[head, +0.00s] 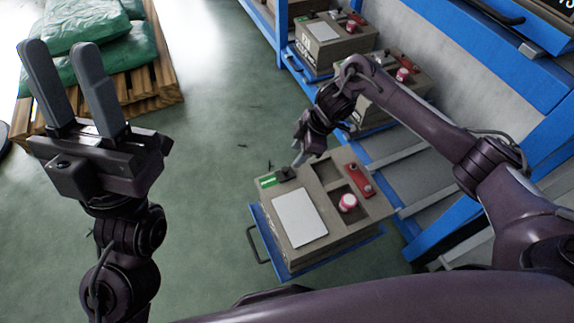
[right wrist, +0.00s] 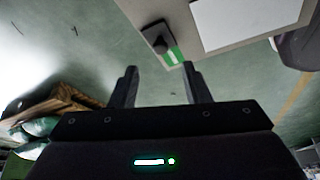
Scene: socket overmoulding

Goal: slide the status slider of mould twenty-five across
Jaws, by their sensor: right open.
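A grey-brown mould (head: 322,243) sits on a blue pull-out tray, its number not readable. Its status slider (head: 285,174) is a black knob at the far left corner, with a green field exposed on its left. The right wrist view also shows the slider knob (right wrist: 160,44) and green field (right wrist: 174,56), beyond the fingertips. My right gripper (head: 299,157) is just above and beside the slider in the head view. In the right wrist view its two fingers (right wrist: 160,80) are apart with nothing between them. My left gripper (head: 72,75) is open and empty, raised at the left.
The mould top carries a blank white plate (head: 299,218), a red-and-white knob (head: 348,202) and a red bar (head: 359,180). More moulds (head: 335,45) stand on the blue rack behind. A pallet with green sacks (head: 95,45) is at the far left. The floor between is clear.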

